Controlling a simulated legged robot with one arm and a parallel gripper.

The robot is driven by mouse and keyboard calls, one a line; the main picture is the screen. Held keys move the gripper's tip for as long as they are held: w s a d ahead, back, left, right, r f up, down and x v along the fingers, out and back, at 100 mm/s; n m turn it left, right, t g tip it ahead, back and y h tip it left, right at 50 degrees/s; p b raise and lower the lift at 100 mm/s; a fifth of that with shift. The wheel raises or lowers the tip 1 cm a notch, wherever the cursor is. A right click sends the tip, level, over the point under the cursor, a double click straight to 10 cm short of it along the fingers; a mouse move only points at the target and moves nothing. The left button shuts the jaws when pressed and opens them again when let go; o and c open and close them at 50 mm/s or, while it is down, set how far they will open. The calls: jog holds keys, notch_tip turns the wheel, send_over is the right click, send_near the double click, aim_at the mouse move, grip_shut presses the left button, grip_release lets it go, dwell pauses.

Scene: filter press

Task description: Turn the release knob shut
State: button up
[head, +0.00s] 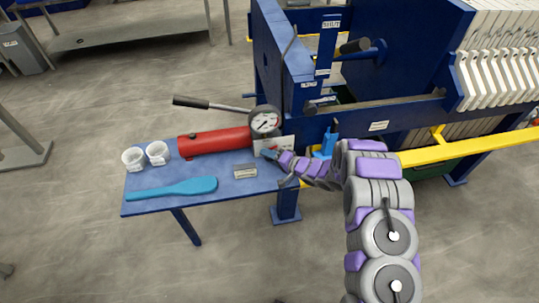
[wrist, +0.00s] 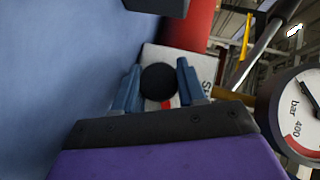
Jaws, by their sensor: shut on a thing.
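The release knob (wrist: 158,81) is a round black knob in the wrist view, between the two blue fingers of my gripper (wrist: 160,85). The fingers are closed around its sides. A white label plate (wrist: 196,63) with red and dark marks stands behind it. In the head view my gripper (head: 270,154) is at the right end of the red pump cylinder (head: 215,141), just below the gauge; the knob is hidden there. The pressure gauge (head: 265,121) also shows at the right of the wrist view (wrist: 304,105).
The pump's lever (head: 208,104) extends left above the cylinder. The blue press frame (head: 275,55) stands behind, with a yellow rail (head: 470,145) at right.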

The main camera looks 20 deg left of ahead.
jog(key=n+h+p, duration=0.2)
jog(key=h+p, duration=0.1)
jog(key=p, duration=0.1)
jog(key=shift+s, duration=0.2)
jog(key=n+h, duration=0.1)
jog(key=n+t+h, duration=0.1)
jog(key=shift+f+h, duration=0.3)
jog(key=shift+h, duration=0.1)
jog(key=h+b, duration=0.1)
jog(key=b, duration=0.1)
jog(key=n+t+h+b, duration=0.1)
jog(key=b, duration=0.1)
jog(key=shift+d+f, duration=0.1)
jog(key=shift+f, duration=0.2)
jog(key=n+t+h+b, duration=0.1)
jog(key=b, duration=0.3)
jog(key=shift+h+b, duration=0.35)
jog(key=shift+h, duration=0.05)
jog(key=shift+d+r+b, duration=0.1)
jog(key=shift+r+b, duration=0.05)
jog(key=shift+b, duration=0.2)
jog(key=o, duration=0.6)
jog(key=shift+o, duration=0.7)
jog(key=shift+w, duration=0.1)
jog(key=shift+a+r, duration=0.15)
jog(key=shift+a, duration=0.1)
jog(key=shift+r+t, duration=0.1)
jog(key=shift+t, duration=0.2)
